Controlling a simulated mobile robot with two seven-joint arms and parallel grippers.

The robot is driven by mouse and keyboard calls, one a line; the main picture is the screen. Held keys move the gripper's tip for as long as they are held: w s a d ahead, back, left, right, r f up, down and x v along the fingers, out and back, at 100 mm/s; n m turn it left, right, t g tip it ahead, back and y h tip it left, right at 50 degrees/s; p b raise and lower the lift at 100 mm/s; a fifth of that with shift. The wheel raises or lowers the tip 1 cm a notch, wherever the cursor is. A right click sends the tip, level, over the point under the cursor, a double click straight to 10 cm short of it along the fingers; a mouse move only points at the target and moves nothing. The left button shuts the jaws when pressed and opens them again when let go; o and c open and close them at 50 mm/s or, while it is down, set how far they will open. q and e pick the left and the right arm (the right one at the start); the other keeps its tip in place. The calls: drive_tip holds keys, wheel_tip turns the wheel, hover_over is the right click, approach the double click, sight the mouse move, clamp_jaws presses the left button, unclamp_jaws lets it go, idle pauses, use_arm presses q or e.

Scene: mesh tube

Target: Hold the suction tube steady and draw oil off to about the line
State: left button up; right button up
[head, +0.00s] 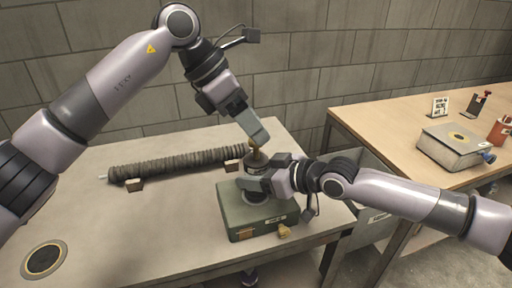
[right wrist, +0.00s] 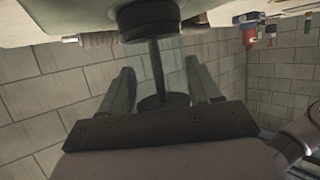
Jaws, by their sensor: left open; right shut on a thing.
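The green box (head: 246,218) sits near the front right of the near table, with a brass-coloured fitting (head: 285,232) at its front. An upright piece with a dark cap (head: 256,159) stands over the box; I take it for the suction tube. My right gripper (head: 247,186) is shut on it from the right. In the right wrist view a dark rod (right wrist: 157,66) and dark end collars show between its fingers (right wrist: 160,88), with what looks like clear wall around the rod. My left gripper (head: 257,138) is open just above the cap, by a small brass-coloured top. No line or oil level is visible.
A long ribbed dark tube (head: 175,168) lies on small blocks behind the box. A round dark disc (head: 44,260) lies at the table's front left. The second table (head: 395,103) at right carries a grey box (head: 452,146), a sign and a red container. The near table's middle is clear.

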use_arm(q)
drive_tip(key=s+f+m+h, duration=0.2)
drive_tip(key=s+f+h, duration=0.15)
drive_tip(key=h, duration=0.25)
drive_tip(key=w+a+f+n+t+h, duration=0.1)
drive_tip(key=a+n+t+h, duration=0.15)
drive_tip(key=a, duration=0.25)
drive_tip(key=w+a+f+n+t+h, duration=0.1)
drive_tip(key=w+a+f+t, duration=0.1)
drive_tip(key=a+t, duration=0.25)
drive_tip(key=x, duration=1.1)
drive_tip(key=shift+d+r, duration=0.15)
drive_tip(key=shift+d, duration=0.05)
drive_tip(key=shift+c, duration=0.2)
drive_tip(key=shift+r, duration=0.1)
clamp_jaws()
